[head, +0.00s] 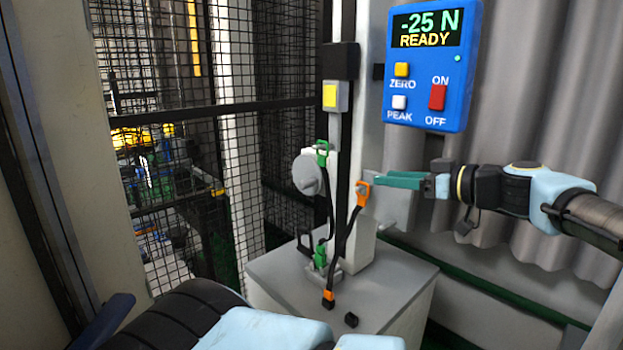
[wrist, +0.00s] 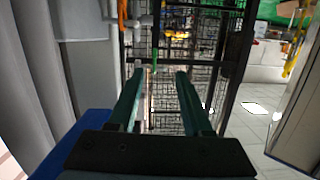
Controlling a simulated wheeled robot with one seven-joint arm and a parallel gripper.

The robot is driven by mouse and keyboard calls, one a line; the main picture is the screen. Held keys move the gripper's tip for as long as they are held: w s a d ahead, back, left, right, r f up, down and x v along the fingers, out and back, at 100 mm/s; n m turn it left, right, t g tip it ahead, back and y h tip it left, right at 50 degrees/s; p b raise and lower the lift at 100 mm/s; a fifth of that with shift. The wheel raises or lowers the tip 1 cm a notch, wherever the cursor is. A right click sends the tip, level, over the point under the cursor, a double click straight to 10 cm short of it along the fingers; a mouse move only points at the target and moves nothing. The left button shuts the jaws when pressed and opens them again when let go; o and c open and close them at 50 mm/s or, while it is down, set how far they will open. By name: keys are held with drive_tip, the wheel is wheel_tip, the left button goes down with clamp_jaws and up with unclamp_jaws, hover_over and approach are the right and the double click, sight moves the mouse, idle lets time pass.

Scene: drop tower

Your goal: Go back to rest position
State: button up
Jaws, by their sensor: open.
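My gripper (head: 385,180) is at the right of the head view, its teal fingers pointing left toward the tower post. In the wrist view my gripper (wrist: 153,76) has its two fingers apart with nothing between them. In the head view the fingertips overlap the area by an orange clip (head: 362,190) on a black strap; I cannot tell whether they touch. The strap runs down to an orange end (head: 328,298) at the pedestal. A green clip (head: 322,152) hangs at the post, with another green piece (head: 320,257) below it.
A blue control box (head: 428,112) reads "-25 N READY", above my gripper. A grey pedestal (head: 385,300) carries the post. A black wire mesh cage (head: 190,60) stands at left, and a grey curtain (head: 550,90) hangs behind my arm. A small black block (head: 351,320) lies on the pedestal.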

drive_tip(key=a+f+m+g+h, duration=0.2)
drive_tip(key=a+f+g, duration=0.8)
drive_tip(key=a+f, duration=0.9)
drive_tip(key=s+a+f+m+g+h, duration=0.2)
drive_tip(key=s+a+m+h, duration=0.1)
drive_tip(key=s+h, duration=0.2)
drive_tip(key=s+r+m+t+h, duration=0.2)
drive_tip(key=s+r+m+h, duration=0.1)
drive_tip(key=r, duration=0.5)
drive_tip(key=shift+a+r+m+t+h, duration=0.3)
drive_tip(key=shift+a+m+h, duration=0.15)
drive_tip(key=shift+m+h, duration=0.4)
